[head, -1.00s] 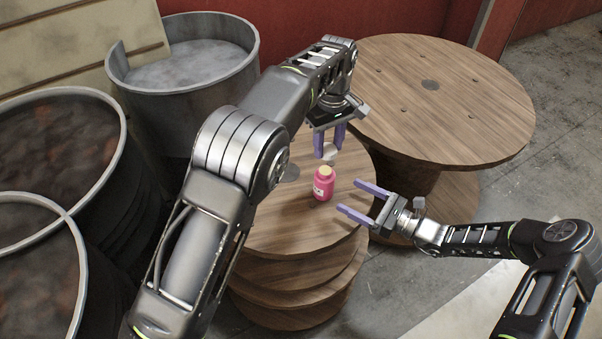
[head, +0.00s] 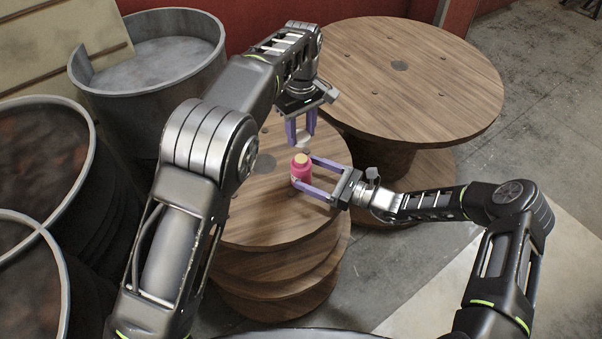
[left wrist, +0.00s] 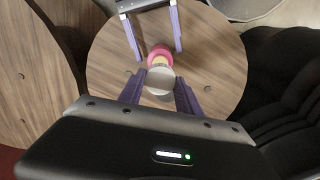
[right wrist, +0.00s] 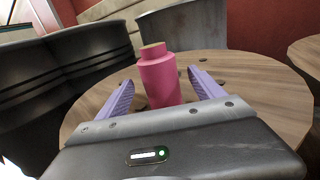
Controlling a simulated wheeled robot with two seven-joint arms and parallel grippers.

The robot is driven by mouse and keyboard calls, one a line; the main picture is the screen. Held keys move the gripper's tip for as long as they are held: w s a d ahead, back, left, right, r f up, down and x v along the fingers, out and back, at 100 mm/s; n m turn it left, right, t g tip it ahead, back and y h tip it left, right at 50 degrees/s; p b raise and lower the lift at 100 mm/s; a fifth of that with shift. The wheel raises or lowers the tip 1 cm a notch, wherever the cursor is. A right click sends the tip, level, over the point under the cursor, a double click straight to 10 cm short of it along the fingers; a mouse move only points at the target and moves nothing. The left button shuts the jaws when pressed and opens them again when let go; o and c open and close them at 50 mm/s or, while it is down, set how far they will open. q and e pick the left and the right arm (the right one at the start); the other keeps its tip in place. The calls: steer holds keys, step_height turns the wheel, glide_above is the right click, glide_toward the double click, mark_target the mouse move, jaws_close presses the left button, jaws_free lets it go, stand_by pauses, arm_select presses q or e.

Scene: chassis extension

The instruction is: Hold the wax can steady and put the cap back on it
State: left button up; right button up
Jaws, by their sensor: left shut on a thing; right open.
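The wax can (head: 301,170) is a pink bottle with a tan top, standing upright on the wooden spool table (head: 262,215). My right gripper (head: 304,173) is open, its purple fingers on either side of the can; in the right wrist view the can (right wrist: 159,82) stands between the fingers with gaps at both sides. My left gripper (head: 301,137) is shut on the cap (head: 303,146), a pale grey disc, held above and just behind the can. In the left wrist view the cap (left wrist: 152,84) hides part of the can (left wrist: 159,53).
A larger wooden spool (head: 440,85) stands behind to the right. Grey metal drums (head: 150,65) stand on the left, close to my left arm. The small spool's top is otherwise clear around the can.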

mark_target(293, 166)
steer(key=x, duration=0.6)
jaws_close()
stand_by(0.8)
